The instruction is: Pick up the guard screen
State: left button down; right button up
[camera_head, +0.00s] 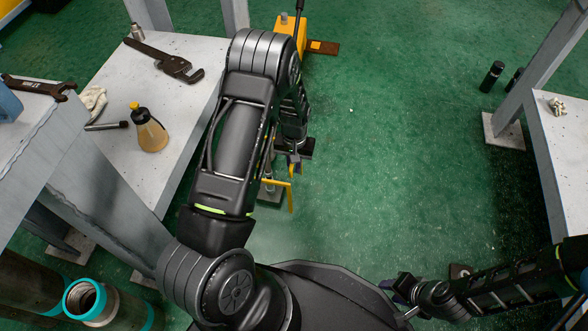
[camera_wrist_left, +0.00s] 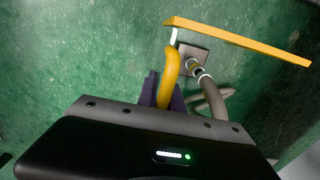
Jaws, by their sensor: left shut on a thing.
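The guard screen is a yellow-edged piece (camera_head: 290,196) low over the green floor, below my left gripper in the head view. In the left wrist view its yellow bar (camera_wrist_left: 245,42) runs across the upper right, with a thick curved yellow handle (camera_wrist_left: 171,75) coming down between my fingers. My left gripper (camera_head: 294,163) is shut on this handle; its dark fingers (camera_wrist_left: 162,92) show on both sides of it. The panel face is not clearly visible. My right gripper (camera_head: 398,300) is at the lower right, away from the screen; its finger gap is unclear.
A post with a square base plate (camera_wrist_left: 190,57) stands close to the screen. A grey bench (camera_head: 190,85) with a pipe wrench (camera_head: 170,62) and an oil bottle (camera_head: 150,130) is on the left. A yellow unit (camera_head: 291,30) stands behind. Open green floor lies right.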

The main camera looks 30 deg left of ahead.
pick_arm(q)
notch_tip(320, 180, up, 4)
jog(key=shift+r+p, duration=0.1)
jog(key=shift+p, duration=0.5)
